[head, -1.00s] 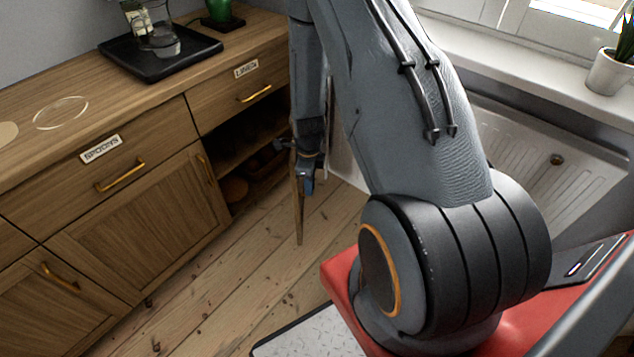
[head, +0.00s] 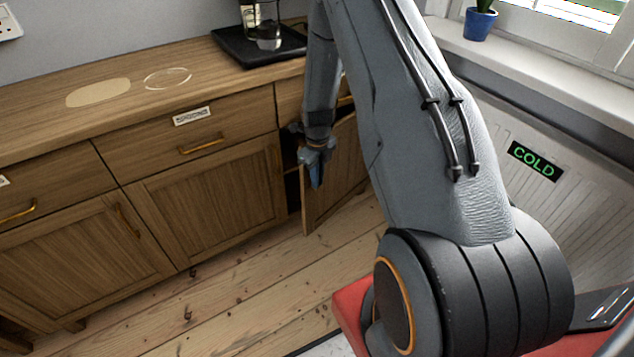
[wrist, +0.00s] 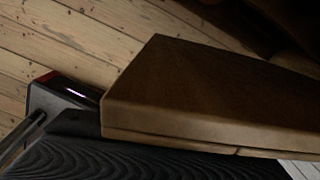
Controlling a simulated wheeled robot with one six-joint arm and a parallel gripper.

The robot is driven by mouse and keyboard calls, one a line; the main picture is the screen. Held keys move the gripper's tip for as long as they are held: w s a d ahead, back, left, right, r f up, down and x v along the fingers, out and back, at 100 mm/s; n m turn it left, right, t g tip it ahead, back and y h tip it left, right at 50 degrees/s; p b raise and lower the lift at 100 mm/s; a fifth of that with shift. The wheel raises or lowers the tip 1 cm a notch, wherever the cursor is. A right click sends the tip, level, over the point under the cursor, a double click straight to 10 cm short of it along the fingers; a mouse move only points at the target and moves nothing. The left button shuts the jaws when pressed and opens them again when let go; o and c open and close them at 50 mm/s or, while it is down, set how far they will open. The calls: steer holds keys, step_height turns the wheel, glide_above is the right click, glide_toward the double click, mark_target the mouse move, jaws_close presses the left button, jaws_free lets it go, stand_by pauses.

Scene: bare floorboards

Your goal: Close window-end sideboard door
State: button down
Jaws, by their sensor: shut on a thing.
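The window-end sideboard door (head: 339,180) is a wooden panel standing partly open, hinged on its right side. A narrow dark gap (head: 292,188) shows between its free edge and the cabinet. My gripper (head: 316,172) is at the upper part of the free edge, shut on the door; the fingertips partly hide the contact. In the wrist view the wooden door (wrist: 205,95) fills the middle and right, close to the camera. The door's handle cannot be made out. The sideboard (head: 215,185) stands along the wall.
A black tray (head: 232,46) with a glass jug (head: 268,28) stands on the sideboard top. A radiator (head: 490,125) with a COLD sign (head: 534,160) and a sill with a blue pot (head: 480,23) are at the right. Floorboards (head: 250,290) in front are clear.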

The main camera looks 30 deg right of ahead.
steer(key=shift+w+d+r, duration=0.1)
steer(key=shift+w, duration=0.05)
steer(key=c, duration=1.9)
jaws_free()
steer(key=shift+o, duration=0.2)
steer(key=shift+r, duration=3.85)
